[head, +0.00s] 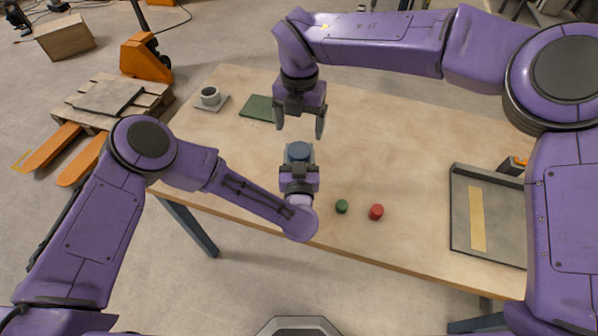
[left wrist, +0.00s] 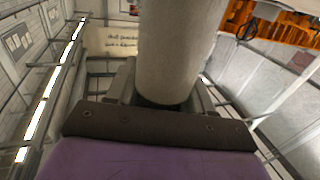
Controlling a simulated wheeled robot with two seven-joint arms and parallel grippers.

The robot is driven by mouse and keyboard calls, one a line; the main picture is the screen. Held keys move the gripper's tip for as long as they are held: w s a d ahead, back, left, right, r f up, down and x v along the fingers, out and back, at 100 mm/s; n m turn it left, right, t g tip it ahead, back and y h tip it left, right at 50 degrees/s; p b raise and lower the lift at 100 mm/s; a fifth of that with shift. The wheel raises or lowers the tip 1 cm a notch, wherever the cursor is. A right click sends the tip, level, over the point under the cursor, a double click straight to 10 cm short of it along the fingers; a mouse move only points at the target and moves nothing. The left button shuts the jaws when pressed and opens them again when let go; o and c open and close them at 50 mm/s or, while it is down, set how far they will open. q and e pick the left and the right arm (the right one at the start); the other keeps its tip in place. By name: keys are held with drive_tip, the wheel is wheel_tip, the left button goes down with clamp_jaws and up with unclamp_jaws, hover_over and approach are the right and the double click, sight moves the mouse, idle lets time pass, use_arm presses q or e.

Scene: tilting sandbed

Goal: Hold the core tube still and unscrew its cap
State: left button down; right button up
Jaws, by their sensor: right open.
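The core tube (left wrist: 180,50) is a thick grey cylinder standing between the fingers of my left gripper in the left wrist view. My left gripper (head: 299,166) is shut on it near the table's front edge. In the head view the tube's round blue cap (head: 299,151) faces up just beyond the left gripper; most of the tube is hidden below it. My right gripper (head: 300,124) hangs beyond and above the cap, its two fingers spread apart, with nothing between them. It appears apart from the cap.
A green cylinder (head: 342,206) and a red one (head: 376,212) stand right of the left gripper. A grey tray (head: 459,222) with a yellow strip (head: 477,218) lies at the right. A dark green flat pad (head: 257,108) and a cup (head: 210,96) are at the back left. The table's middle right is clear.

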drive_tip(key=shift+a+r, duration=0.1)
drive_tip(key=shift+r, duration=0.25)
drive_tip(key=w+r+n+t+h, duration=0.1)
drive_tip(key=w+r+n+t, duration=0.5)
drive_tip(key=w+t, duration=0.5)
drive_tip(key=w+a+r+n+t+y, duration=0.1)
drive_tip(key=w+a+r+n+y, duration=0.3)
drive_tip(key=a+r+n+y, duration=0.45)
drive_tip(key=s+a+f+n+g, duration=0.2)
drive_tip(key=a+f+n, duration=0.15)
drive_tip(key=n, duration=0.45)
drive_tip(key=n+g+h, duration=0.7)
drive_tip(key=n+g, duration=0.3)
drive_tip(key=n, duration=0.4)
hover_over(299, 149)
drive_tip(key=shift+m, duration=0.25)
drive_tip(key=f, duration=1.1)
drive_tip(key=shift+w+a+f, duration=0.15)
drive_tip(key=shift+a+f, duration=0.1)
drive_tip(key=shift+f, duration=0.05)
drive_tip(key=shift+s+d+f+h, duration=0.1)
drive_tip(key=shift+s+d+h, duration=0.1)
drive_tip(key=shift+d+h, duration=0.1)
wheel_tip(299, 149, down, 8)
drive_tip(key=shift+r, duration=0.1)
drive_tip(key=c, duration=1.1)
drive_tip(key=n, duration=1)
